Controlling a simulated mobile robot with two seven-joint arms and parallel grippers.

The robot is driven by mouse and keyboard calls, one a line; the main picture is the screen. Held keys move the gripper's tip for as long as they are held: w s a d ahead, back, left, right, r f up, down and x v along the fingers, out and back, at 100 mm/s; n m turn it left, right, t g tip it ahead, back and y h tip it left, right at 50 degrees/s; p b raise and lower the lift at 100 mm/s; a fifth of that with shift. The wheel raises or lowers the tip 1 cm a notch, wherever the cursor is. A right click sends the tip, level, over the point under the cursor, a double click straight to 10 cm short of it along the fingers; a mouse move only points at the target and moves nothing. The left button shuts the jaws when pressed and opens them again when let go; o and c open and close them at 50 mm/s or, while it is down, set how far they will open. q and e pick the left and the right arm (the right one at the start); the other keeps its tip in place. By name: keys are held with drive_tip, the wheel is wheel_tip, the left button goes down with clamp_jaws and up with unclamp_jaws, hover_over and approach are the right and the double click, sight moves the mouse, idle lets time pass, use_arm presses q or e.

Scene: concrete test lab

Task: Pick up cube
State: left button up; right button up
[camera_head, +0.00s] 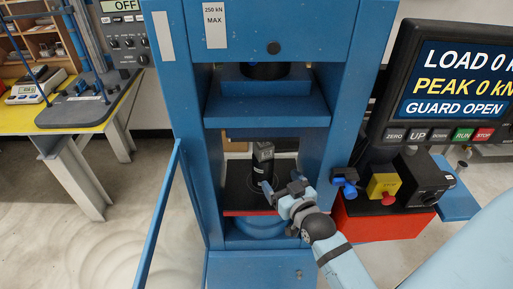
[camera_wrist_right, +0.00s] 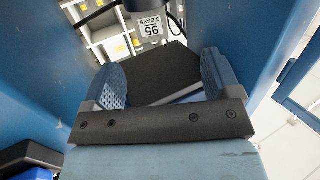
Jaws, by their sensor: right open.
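My left gripper is not in view.
The blue press frame (camera_head: 190,100) stands close on both sides of the opening, with a guard door (camera_head: 158,215) swung open at left. A red control box (camera_head: 385,220) stands at right below a display (camera_head: 455,80) reading GUARD OPEN. A yellow-topped table (camera_head: 30,118) is at left.

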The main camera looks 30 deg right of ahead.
sight(267, 150)
drive_tip(key=shift+h, duration=0.4)
drive_tip(key=w+d, duration=0.1)
drive_tip(key=w, duration=0.1)
drive_tip(key=w+p, duration=0.1)
drive_tip(key=w, duration=0.2)
drive_tip(key=w+d+r, duration=0.1)
drive_tip(key=w, duration=0.2)
drive_tip(key=shift+d, duration=0.3)
drive_tip(key=shift+w+d+p, duration=0.2)
drive_tip(key=shift+w+p, duration=0.25)
drive_tip(key=shift+w, duration=1.05)
drive_tip(key=shift+w+d+p, duration=0.2)
drive_tip(key=shift+w+p, duration=0.25)
drive_tip(key=shift+w, duration=1)
drive_tip(key=c, duration=1.3)
